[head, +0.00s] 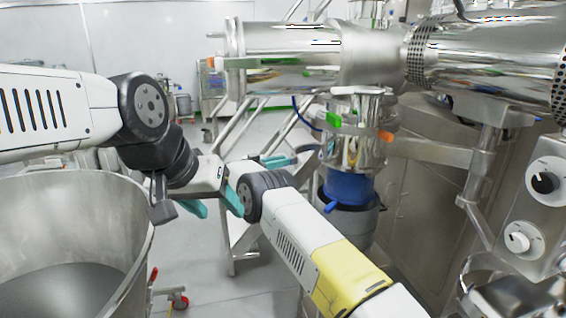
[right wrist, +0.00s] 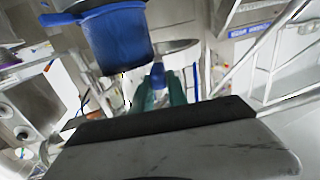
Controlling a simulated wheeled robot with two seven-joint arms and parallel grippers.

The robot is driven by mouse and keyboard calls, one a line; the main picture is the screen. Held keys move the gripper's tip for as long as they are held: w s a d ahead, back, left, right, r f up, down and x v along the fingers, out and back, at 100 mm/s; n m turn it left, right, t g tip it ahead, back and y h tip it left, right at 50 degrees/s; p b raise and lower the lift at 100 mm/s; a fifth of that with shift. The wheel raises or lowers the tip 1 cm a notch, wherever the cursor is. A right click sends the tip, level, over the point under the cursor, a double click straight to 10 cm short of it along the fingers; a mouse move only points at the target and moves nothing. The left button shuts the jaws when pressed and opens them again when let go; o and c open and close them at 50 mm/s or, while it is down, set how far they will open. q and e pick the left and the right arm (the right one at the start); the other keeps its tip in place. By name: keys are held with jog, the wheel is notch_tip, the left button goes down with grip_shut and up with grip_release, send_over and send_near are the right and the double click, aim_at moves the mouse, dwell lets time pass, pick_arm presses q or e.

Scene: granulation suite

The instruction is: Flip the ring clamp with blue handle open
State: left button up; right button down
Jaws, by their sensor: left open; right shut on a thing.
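My left gripper (head: 214,203) is open and empty, above the floor beside the bin. My right gripper (right wrist: 161,92) shows in the right wrist view with its teal fingers shut on a small blue handle (right wrist: 157,75). A metal rim (right wrist: 178,47) lies just beyond that handle; I cannot tell exactly how the two join. In the head view the right fingertips (head: 290,156) are just left of the metal column, and the handle's grasp is unclear. A blue sleeve (head: 348,187) hangs below the column, with a blue lever (head: 330,208) low at its front.
A green-handled clamp (head: 334,119) and an orange-handled clamp (head: 386,135) sit on the metal column. A large steel bin (head: 140,235) stands at the left. A control panel with black and white knobs (head: 543,182) is at the right. Open floor lies at the back left.

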jog(key=shift+w+r, duration=0.15)
jog(key=shift+w, duration=0.05)
jog(key=c, duration=1.3)
grip_release()
notch_tip(320, 180, up, 3)
jog(key=shift+r, duration=0.1)
jog(key=shift+s+r, duration=0.15)
jog(key=shift+s, duration=0.05)
jog(key=s, duration=0.5)
jog(key=s+r, duration=0.1)
jog(key=s, duration=0.4)
jog(key=s+d, duration=0.1)
jog(key=s, duration=0.4)
jog(key=shift+s+r, duration=0.15)
jog(key=shift+s, duration=0.1)
jog(key=shift+s, duration=0.1)
